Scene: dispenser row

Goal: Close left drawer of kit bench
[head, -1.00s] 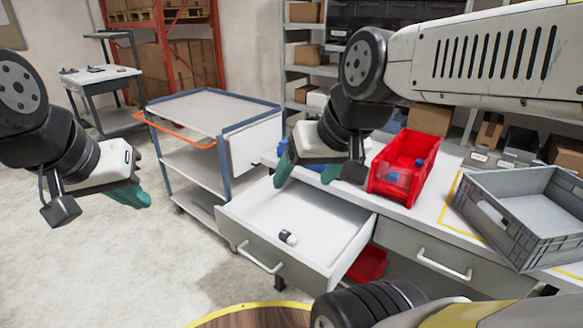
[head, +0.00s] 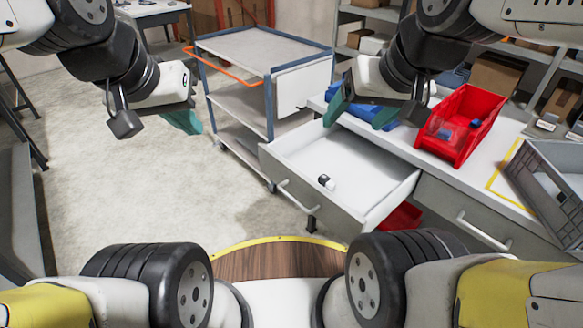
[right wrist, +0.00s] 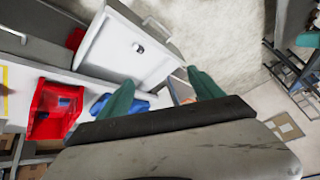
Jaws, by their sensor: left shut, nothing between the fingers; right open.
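The left drawer (head: 350,172) of the kit bench (head: 478,180) is pulled out in the head view, with its bar handle (head: 298,197) on the front panel. A small black and white item (head: 325,182) lies inside it. The drawer also shows in the right wrist view (right wrist: 115,50). My left gripper (head: 190,118) is shut and empty, in the air left of the drawer, apart from it. My right gripper (head: 362,112) is open and empty; in the head view it appears over the drawer's back end. Its green fingers also show in the right wrist view (right wrist: 165,92).
A red bin (head: 460,125) and a blue item (head: 385,115) sit on the bench top. A grey crate (head: 550,190) stands at the right. A grey cart (head: 260,50) stands behind the drawer. The floor left of the drawer is clear.

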